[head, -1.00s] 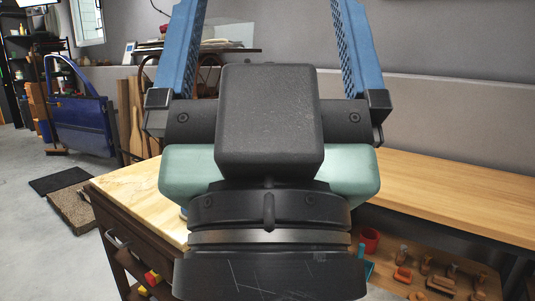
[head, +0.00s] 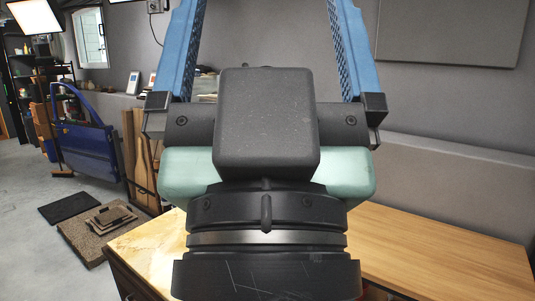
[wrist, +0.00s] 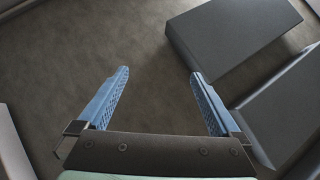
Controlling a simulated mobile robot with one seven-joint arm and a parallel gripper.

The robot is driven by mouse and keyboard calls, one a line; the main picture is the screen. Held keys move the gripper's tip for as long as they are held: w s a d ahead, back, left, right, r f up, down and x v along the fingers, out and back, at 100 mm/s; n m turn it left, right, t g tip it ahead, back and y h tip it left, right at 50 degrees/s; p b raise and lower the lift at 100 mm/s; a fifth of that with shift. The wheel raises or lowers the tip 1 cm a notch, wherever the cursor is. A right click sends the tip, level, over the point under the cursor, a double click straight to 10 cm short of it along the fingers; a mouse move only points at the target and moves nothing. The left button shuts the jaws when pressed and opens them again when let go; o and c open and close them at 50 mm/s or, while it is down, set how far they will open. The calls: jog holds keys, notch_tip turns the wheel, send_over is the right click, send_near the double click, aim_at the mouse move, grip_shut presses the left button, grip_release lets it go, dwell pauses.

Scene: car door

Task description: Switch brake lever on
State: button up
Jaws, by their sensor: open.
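No brake lever can be made out in either view. My gripper (head: 262,8) fills the middle of the head view, its two blue fingers spread apart and pointing up and away, with nothing between them. In the wrist view my gripper (wrist: 160,73) is also open and empty, over a blurred grey-brown surface. A blue car door (head: 83,140) stands upright at the left of the head view, well apart from my gripper.
A wooden workbench (head: 440,250) lies at lower right, against a grey wall. A dark mat (head: 67,207) and a brown mat (head: 85,238) with flat pieces on it lie on the floor at left. Dark grey blocks (wrist: 235,35) show at right in the wrist view.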

notch_tip(320, 180, up, 3)
jog(key=shift+p, duration=0.75)
